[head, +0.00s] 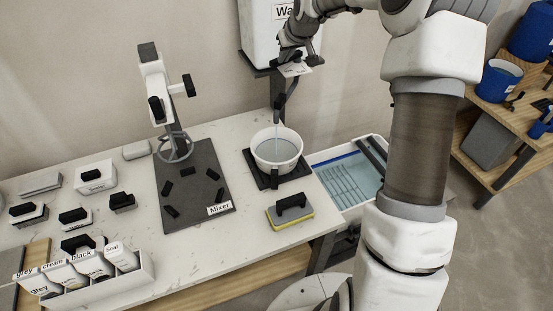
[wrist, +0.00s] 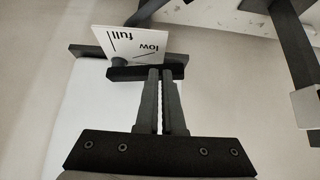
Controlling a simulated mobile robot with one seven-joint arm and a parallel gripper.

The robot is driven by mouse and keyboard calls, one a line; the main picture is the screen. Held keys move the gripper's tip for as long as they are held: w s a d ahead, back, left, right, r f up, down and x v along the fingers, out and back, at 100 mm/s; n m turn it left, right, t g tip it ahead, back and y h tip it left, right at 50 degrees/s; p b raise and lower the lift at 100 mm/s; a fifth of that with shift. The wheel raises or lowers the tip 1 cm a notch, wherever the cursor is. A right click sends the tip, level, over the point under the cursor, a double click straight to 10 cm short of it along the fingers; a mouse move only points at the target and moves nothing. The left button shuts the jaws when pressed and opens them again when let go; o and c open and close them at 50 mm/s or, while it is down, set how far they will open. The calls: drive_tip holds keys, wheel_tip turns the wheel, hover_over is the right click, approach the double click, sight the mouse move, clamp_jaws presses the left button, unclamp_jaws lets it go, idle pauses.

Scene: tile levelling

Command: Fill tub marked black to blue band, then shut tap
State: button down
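A white tub (head: 262,156) stands on a black stand under the tap (head: 280,101). A thin stream runs from the tap into the tub, and grey-looking water shows inside. I cannot make out a mark or a blue band on the tub. My gripper (head: 296,66) is up at the tap, beside a small white plate marked low and full. In the wrist view the plate (wrist: 152,45) stands behind a black bar (wrist: 120,73). My gripper's fingers (wrist: 162,72) are close together with their tips at this bar. The bar seems to lie across the tips, not between them.
A white water tank (head: 262,35) hangs on the wall above. The mixer (head: 172,115) stands left of the tub. A yellow-edged sponge float (head: 290,212) lies in front. A water-filled basin (head: 343,182) is at right. Labelled bags, one marked black (head: 92,262), stand front left.

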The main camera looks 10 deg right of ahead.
sight(282, 70)
drive_tip(key=f, duration=0.1)
drive_tip(key=s+f, duration=0.1)
drive_tip(key=f, duration=0.1)
drive_tip(key=shift+d+f+g, duration=0.1)
drive_tip(key=shift+d+g, duration=0.1)
drive_tip(key=shift+g, duration=0.2)
drive_tip(key=shift+w+a+p, duration=0.15)
drive_tip(key=shift+w+p, duration=0.2)
drive_tip(key=shift+w, duration=0.5)
drive_tip(key=shift+w+r, duration=0.2)
drive_tip(key=shift+r, duration=0.05)
drive_tip(key=r+p, duration=0.1)
drive_tip(key=r, duration=0.1)
drive_tip(key=r+p, duration=0.1)
drive_tip(key=r, duration=0.1)
drive_tip(key=r+p, duration=0.1)
drive_tip(key=r, duration=0.1)
drive_tip(key=shift+s+r+p, duration=0.25)
drive_tip(key=shift+s+p, duration=0.05)
drive_tip(key=shift+p, duration=0.1)
drive_tip(key=shift+r, duration=0.25)
